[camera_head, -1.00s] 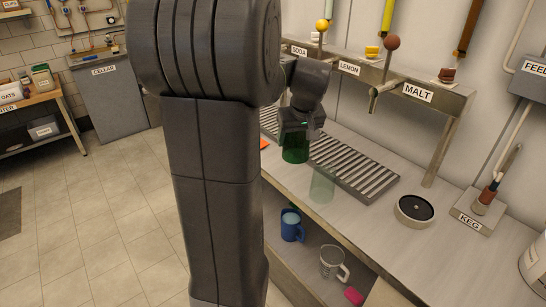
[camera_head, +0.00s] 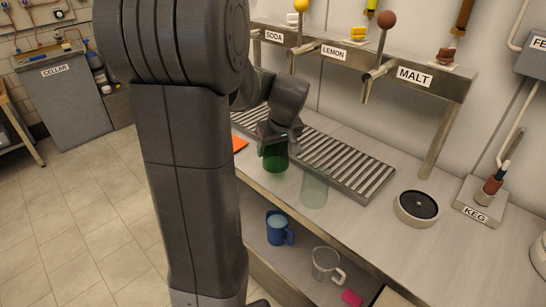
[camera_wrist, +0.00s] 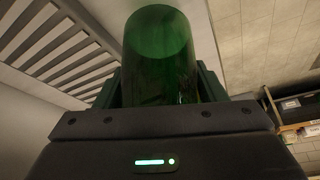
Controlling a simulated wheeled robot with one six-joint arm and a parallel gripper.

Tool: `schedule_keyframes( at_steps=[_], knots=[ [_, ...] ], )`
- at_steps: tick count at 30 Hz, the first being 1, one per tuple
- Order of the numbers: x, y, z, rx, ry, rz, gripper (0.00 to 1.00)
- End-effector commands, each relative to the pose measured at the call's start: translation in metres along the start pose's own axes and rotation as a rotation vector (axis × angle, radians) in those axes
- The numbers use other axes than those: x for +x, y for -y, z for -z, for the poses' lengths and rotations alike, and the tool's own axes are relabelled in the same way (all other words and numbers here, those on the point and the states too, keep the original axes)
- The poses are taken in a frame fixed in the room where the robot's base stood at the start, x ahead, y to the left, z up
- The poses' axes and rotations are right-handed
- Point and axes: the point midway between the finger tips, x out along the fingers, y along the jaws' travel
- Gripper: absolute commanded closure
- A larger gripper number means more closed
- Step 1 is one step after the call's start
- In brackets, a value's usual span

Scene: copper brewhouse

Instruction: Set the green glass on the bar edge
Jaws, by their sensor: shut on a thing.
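The green glass (camera_head: 275,160) is dark green and held upright in my gripper (camera_head: 277,143), above or at the bar counter (camera_head: 360,221), near its front edge. I cannot tell if its base touches the counter. In the wrist view the green glass (camera_wrist: 160,55) fills the middle between the fingers of my gripper (camera_wrist: 160,90). A pale, clear greenish glass (camera_head: 313,188) stands on the counter just to the right of it, in front of the drip grate.
The slatted drip grate (camera_head: 345,168) lies behind, under taps marked SODA, LEMON and MALT (camera_head: 414,76). An orange card (camera_head: 239,143) lies left. A blue mug (camera_head: 279,228) and a clear jug (camera_head: 326,264) stand on the lower shelf.

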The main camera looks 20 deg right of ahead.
Motion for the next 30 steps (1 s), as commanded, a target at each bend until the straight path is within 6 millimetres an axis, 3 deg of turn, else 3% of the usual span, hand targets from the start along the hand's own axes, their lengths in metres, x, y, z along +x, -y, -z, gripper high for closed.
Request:
schedule_keyframes(
  at_steps=[8, 19, 20, 22, 30],
  knots=[
    [0.032, 0.0, -0.014, 0.002, 0.002, 0.001, 0.68],
    [0.037, 0.0, -0.016, 0.0, 0.0, 0.0, 0.68],
    [0.036, 0.0, -0.015, 0.0, 0.0, 0.0, 0.3],
    [0.036, 0.0, -0.015, 0.0, 0.0, 0.0, 0.16],
    [0.035, 0.0, -0.015, 0.0, 0.0, 0.0, 0.14]
  ],
)
